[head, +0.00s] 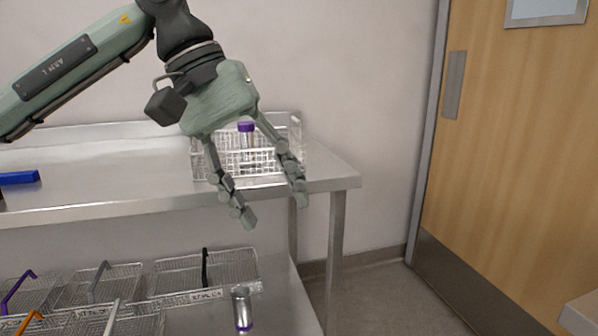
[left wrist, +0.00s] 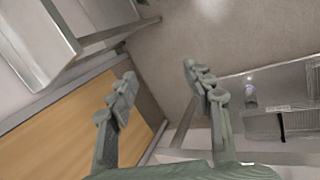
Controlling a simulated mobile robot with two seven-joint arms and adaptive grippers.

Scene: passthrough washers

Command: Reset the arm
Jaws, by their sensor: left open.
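My left gripper (head: 272,206) hangs from my left arm in the head view, fingers pointing down and spread apart. It is open with nothing between the fingers. It is in front of a wire basket (head: 205,165) on the upper steel table, partly covering it. A purple-capped tube (head: 246,143) stands upright in that basket. In the left wrist view the two fingers of the left gripper (left wrist: 159,72) are also apart and empty. My right gripper is not in view.
A second purple-capped tube (head: 241,308) is at the lower shelf, cap down. Several wire baskets (head: 225,268) with coloured handles stand there. A blue object (head: 19,178) lies on the upper table (head: 110,175). A wooden door (head: 510,130) is at right. The floor between is clear.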

